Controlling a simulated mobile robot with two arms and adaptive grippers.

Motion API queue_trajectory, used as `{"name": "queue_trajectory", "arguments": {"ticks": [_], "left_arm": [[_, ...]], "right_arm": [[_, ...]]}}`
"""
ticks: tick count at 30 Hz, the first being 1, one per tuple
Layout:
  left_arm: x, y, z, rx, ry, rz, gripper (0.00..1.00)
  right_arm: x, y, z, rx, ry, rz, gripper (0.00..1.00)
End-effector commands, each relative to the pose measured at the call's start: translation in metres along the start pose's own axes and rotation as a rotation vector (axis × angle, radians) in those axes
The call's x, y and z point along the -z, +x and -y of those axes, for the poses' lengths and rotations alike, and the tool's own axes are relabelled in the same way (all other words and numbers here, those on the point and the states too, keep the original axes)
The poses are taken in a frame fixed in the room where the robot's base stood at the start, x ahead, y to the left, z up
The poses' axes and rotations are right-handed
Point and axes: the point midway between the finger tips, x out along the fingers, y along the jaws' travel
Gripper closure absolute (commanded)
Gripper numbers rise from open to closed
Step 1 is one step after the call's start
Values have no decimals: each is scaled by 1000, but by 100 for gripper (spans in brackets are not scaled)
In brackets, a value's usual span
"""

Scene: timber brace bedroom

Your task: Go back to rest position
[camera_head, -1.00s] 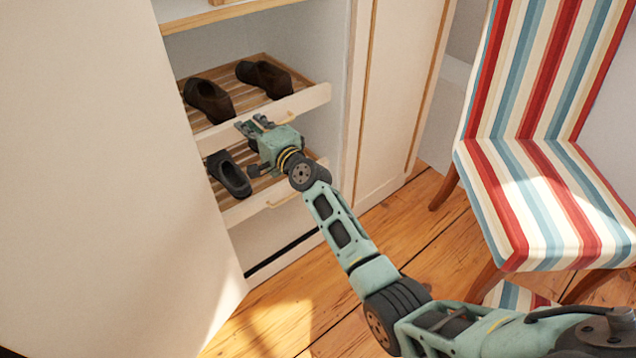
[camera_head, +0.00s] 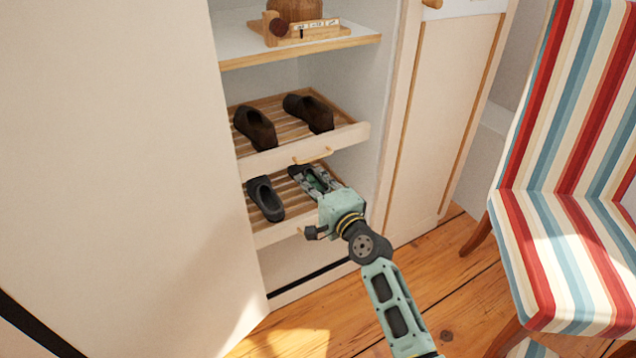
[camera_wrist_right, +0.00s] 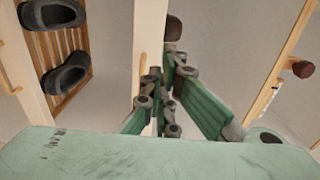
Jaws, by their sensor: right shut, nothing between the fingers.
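My right gripper (camera_head: 314,180) is shut and empty. In the head view it is in front of the lower pull-out shoe rack (camera_head: 262,232) and covers part of it. In the right wrist view my shut fingers (camera_wrist_right: 165,95) stand in the middle, with the cabinet's pale upright panel behind them. Black shoes show on the lower rack, one of them (camera_head: 265,198) left of my gripper. The other is partly hidden behind my fingers. My left gripper is not in view.
An upper rack (camera_head: 275,160) with brown shoes (camera_head: 255,128) is pulled out above. The open cabinet door (camera_head: 120,180) fills the left. A closed door (camera_head: 445,120) is at right. A striped chair (camera_head: 560,220) stands on the wooden floor at the right. A top shelf (camera_head: 300,52) holds small wooden items.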

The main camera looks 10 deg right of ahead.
Motion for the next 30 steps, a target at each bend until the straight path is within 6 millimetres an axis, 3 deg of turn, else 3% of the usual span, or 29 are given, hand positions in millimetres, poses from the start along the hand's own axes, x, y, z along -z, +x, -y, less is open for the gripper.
{"name": "queue_trajectory", "arguments": {"ticks": [4, 11, 14, 17, 20, 24, 27, 30], "left_arm": [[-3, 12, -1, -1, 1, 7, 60], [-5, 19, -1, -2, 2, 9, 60], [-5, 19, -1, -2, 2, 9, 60], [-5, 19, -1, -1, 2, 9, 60], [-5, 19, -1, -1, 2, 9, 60], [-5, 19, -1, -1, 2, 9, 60], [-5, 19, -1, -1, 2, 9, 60], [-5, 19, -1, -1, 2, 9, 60]], "right_arm": [[0, -19, 1, 0, -1, 0, 100], [0, -28, 0, -1, -2, 1, 100], [-6, -35, -13, -34, -43, 17, 100], [-20, -56, -47, -125, -167, 68, 100], [-38, -96, -98, -272, -360, 158, 100], [-56, -173, -172, -507, -650, 322, 100], [-59, -231, -212, -662, -825, 445, 100], [-58, -280, -238, -784, -950, 548, 100]]}}
